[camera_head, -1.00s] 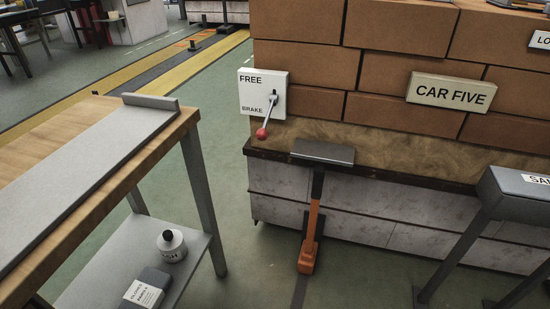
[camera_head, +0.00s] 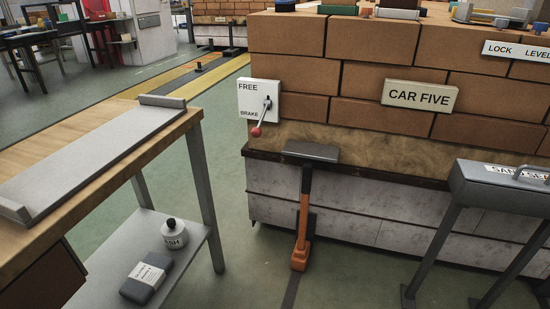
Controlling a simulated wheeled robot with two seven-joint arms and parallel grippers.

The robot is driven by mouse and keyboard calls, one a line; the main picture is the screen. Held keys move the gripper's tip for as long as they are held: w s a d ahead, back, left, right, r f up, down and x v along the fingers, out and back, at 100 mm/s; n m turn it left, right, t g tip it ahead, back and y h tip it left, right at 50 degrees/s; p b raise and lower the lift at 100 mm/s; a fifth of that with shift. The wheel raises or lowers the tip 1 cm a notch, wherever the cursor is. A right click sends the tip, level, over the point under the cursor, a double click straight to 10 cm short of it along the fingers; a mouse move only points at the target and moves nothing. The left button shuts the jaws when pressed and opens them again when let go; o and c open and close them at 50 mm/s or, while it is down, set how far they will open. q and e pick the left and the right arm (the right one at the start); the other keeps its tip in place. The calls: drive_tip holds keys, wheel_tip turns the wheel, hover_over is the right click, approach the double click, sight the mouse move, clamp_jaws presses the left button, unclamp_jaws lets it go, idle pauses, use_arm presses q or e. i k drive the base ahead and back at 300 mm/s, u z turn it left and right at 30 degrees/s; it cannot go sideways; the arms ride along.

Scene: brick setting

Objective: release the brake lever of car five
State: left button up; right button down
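The brake lever (camera_head: 262,117) sits on a white plate (camera_head: 259,99) at the left end of the brick stack (camera_head: 395,55). The plate reads FREE at the top and BRAKE lower down. The lever's red knob (camera_head: 257,132) hangs down and slightly left, beside the BRAKE word. A cream sign (camera_head: 419,95) reading CAR FIVE is on the bricks to the right of the plate. Neither of my grippers is in view.
A hammer-shaped tool (camera_head: 303,205) stands against the car below the lever. A grey stand (camera_head: 500,188) is at right. Green floor is open between bench and car.

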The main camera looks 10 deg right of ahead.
sight(256, 132)
drive_tip(key=z, duration=0.25)
drive_tip(key=i, duration=1.05)
drive_tip(key=u, duration=0.35)
